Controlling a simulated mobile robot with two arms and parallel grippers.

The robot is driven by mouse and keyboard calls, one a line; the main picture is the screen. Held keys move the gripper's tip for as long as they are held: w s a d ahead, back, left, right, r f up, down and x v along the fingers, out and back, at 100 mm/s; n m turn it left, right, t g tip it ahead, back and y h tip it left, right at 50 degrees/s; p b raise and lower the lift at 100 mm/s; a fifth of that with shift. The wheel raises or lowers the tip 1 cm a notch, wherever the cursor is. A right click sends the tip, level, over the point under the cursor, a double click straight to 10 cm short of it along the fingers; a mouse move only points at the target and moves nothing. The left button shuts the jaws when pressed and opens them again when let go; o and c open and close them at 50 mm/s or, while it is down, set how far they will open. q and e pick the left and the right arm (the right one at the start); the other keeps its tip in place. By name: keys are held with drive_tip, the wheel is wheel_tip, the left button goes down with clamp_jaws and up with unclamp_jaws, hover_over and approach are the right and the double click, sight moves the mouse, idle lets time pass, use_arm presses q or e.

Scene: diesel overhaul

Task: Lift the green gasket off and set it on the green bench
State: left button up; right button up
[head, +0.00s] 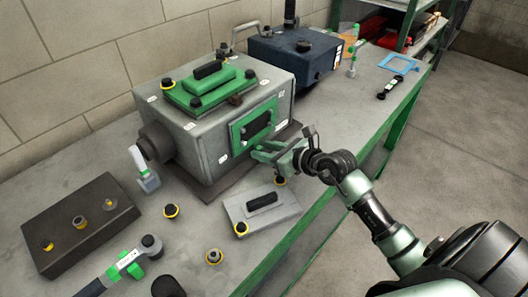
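The green gasket (240,138) is a rectangular frame around a dark opening on the right-hand side face of the grey engine block (213,145). It stands upright against that face. My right gripper (259,151) is at the gasket's lower right edge, close in front of the block. Its fingers are small in view, and I cannot tell whether they touch the gasket or how far apart they are. The bench (330,143) has a grey top and green legs and edge; the block stands on it. My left gripper is not in view.
A green cover (198,87) with a black handle lies on the block. A grey cover plate (261,207) lies in front. A dark tray (80,222), a labelled tool (124,263) and a ringed knob (171,211) are at the left. A dark blue box (294,57) stands behind.

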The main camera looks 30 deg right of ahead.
drive_tip(key=shift+s, duration=0.1)
clamp_jaws()
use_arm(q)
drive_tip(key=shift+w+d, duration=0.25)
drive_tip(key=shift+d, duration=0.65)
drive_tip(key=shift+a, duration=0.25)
use_arm(e)
drive_tip(key=shift+s, duration=0.15)
drive_tip(key=shift+s+d, duration=0.1)
drive_tip(key=shift+s, duration=0.05)
drive_tip(key=shift+s+d+p, duration=0.1)
drive_tip(key=shift+s+d, duration=0.15)
drive_tip(key=shift+s, duration=0.45)
drive_tip(key=shift+s+d+p, duration=0.15)
drive_tip(key=shift+s+d, duration=0.05)
drive_tip(key=shift+s, duration=0.45)
drive_tip(key=shift+s+d+p, duration=0.1)
drive_tip(key=shift+s+d, duration=0.15)
drive_tip(key=shift+s, duration=0.45)
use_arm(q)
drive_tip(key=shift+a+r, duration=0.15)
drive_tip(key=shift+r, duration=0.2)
